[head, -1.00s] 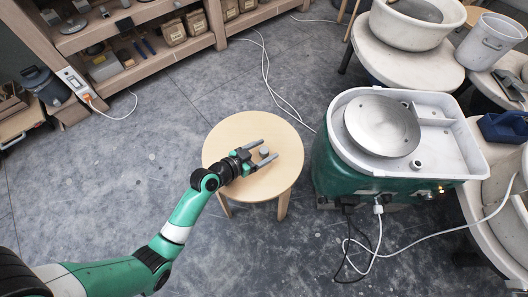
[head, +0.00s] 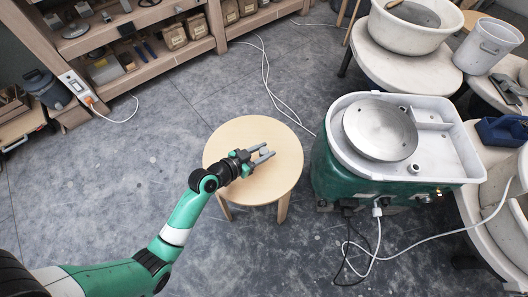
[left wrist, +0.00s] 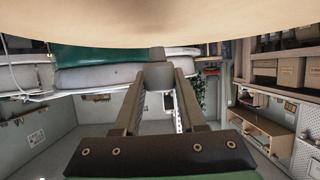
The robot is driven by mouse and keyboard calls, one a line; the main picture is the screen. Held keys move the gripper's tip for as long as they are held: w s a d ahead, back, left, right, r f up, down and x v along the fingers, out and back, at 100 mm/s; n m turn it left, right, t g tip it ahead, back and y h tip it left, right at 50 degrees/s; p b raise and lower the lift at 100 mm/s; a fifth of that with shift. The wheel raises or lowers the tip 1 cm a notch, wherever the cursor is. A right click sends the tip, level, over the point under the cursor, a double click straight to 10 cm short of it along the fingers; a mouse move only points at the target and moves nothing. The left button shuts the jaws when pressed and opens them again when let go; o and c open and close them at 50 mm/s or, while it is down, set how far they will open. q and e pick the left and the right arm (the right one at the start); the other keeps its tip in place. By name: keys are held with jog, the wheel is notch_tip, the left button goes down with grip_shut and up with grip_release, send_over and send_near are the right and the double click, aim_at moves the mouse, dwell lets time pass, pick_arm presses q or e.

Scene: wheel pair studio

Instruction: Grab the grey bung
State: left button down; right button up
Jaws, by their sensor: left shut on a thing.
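The small grey bung (head: 264,152) is at the middle of the round wooden stool top (head: 236,135). My left gripper (head: 263,154) reaches over the stool from the left, with a finger on each side of the bung, shut on it. In the left wrist view the bung (left wrist: 159,76) sits between the two fingertips, and the pale stool surface (left wrist: 150,28) fills the top of that picture. The fingers hide part of the bung. I cannot tell whether it still touches the stool. My right gripper is not in view.
A green pottery wheel with a white splash tray (head: 440,168) and grey wheel head (head: 380,130) stands right of the stool. White cables (head: 268,75) lie on the floor behind. Wooden shelves (head: 150,62) stand at the back left. The floor left of the stool is clear.

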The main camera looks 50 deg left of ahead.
pick_arm(q)
jog(key=s+d+r+p, duration=0.7)
jog(key=s+d+r, duration=0.1)
jog(key=s+r, duration=0.2)
jog(key=shift+v, duration=0.8)
